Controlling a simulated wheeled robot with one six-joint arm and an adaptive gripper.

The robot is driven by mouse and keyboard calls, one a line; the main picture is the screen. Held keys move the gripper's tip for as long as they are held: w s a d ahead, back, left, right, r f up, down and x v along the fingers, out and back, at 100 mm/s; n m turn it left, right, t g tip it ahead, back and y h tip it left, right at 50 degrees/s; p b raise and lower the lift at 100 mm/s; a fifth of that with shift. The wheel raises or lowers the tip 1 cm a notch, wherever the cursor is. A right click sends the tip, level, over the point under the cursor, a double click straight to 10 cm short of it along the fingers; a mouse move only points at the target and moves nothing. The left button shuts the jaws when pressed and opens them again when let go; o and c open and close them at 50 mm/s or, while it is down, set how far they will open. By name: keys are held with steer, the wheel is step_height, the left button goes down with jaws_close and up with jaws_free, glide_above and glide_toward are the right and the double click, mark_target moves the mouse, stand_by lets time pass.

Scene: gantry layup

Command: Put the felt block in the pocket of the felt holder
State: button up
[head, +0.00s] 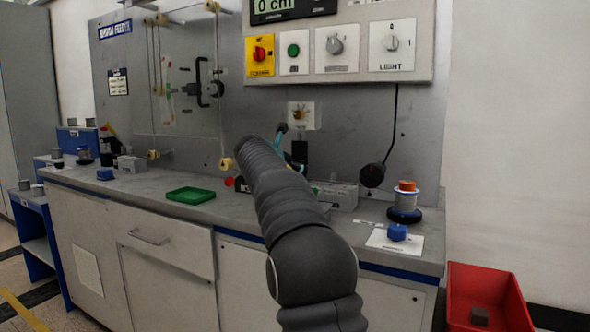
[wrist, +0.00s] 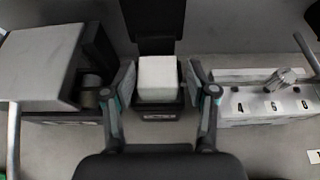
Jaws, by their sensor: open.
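A white block (wrist: 158,72), which looks like the felt block, is in the middle of the wrist view, at a black holder (wrist: 160,113) with a label on its front and a dark upright back. The block's top and part of its front show above the holder's front edge. I cannot tell how deep it sits. My gripper (wrist: 160,82) is open, with one finger on each side of the block. The fingers are close to its sides; contact is unclear. In the head view my arm hides the block and most of the holder.
A grey box with a dark opening (wrist: 38,65) stands close on the left, and a grey numbered unit (wrist: 262,105) on the right. On the bench are a green tray (head: 191,195), a blue block (head: 397,232) and a spool (head: 405,205). A red bin (head: 487,285) is at lower right.

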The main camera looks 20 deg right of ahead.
steer(key=shift+w+a+f, duration=0.2)
steer(key=shift+a+f, duration=0.05)
steer(key=shift+f, duration=0.45)
steer(key=shift+r, duration=0.15)
steer(key=r+v, duration=0.1)
steer(key=v, duration=1.1)
steer(key=shift+d+r, duration=0.15)
steer(key=shift+r, duration=0.15)
steer(key=s+a+f+m+g+y, duration=0.1)
steer(key=s+a+f+m+y, duration=0.2)
steer(key=s+f+m, duration=0.5)
steer(key=s+a+f+m+g+y, duration=0.1)
steer(key=s+a+f+m+y, duration=0.3)
steer(key=s+f+m, duration=0.5)
steer(key=s+a+f+m+y, duration=0.3)
steer(key=s+f, duration=0.9)
steer(key=s, duration=1.4)
steer(key=a+m, duration=0.3)
steer(key=m, duration=0.2)
steer(key=shift+a+f+m+g+y, duration=0.15)
steer(key=shift+a+m+g+y, duration=0.15)
steer(key=shift+g+y, duration=0.1)
